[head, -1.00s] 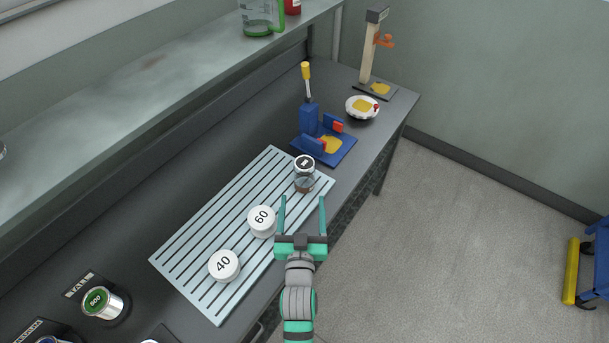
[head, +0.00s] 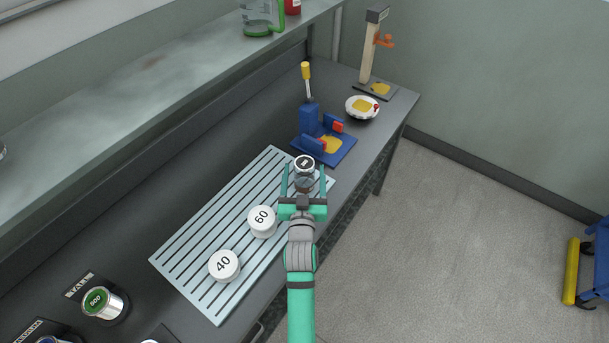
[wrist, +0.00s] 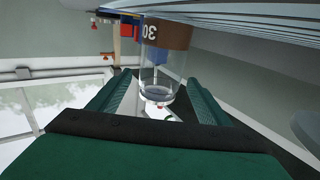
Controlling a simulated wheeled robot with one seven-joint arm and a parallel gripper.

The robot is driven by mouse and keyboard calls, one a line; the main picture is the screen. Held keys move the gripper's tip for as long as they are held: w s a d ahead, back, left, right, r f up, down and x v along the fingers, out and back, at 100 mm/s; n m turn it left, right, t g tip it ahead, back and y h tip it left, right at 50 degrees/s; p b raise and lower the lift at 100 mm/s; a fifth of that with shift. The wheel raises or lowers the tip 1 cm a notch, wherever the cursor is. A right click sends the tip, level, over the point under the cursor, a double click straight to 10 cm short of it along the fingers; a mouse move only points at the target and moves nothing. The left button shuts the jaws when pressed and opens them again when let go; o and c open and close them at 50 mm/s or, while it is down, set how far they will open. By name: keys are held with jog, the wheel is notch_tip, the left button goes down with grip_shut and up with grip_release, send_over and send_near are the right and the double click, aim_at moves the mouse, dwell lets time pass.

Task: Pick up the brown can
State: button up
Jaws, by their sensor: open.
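The brown can (head: 304,164) stands upright near the far right end of the slatted rack (head: 188,247). It has a pale lid with a dark mark, a clear body and brown at the bottom. In the wrist view, which looks upside down, the can (wrist: 166,36) shows a brown band marked 30 and a clear part between the fingers. My gripper (head: 305,172) is open, with one finger on each side of the can. In the wrist view my gripper (wrist: 155,92) shows gaps beside the can. I cannot tell how far in it sits.
White-lidded cans marked 60 (head: 262,221) and 40 (head: 224,266) stand on the rack to the left. A blue fixture (head: 325,145) stands just behind the can. A shelf (head: 150,85) runs above the bench.

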jog(key=shift+w, duration=1.35)
jog(key=c, duration=1.1)
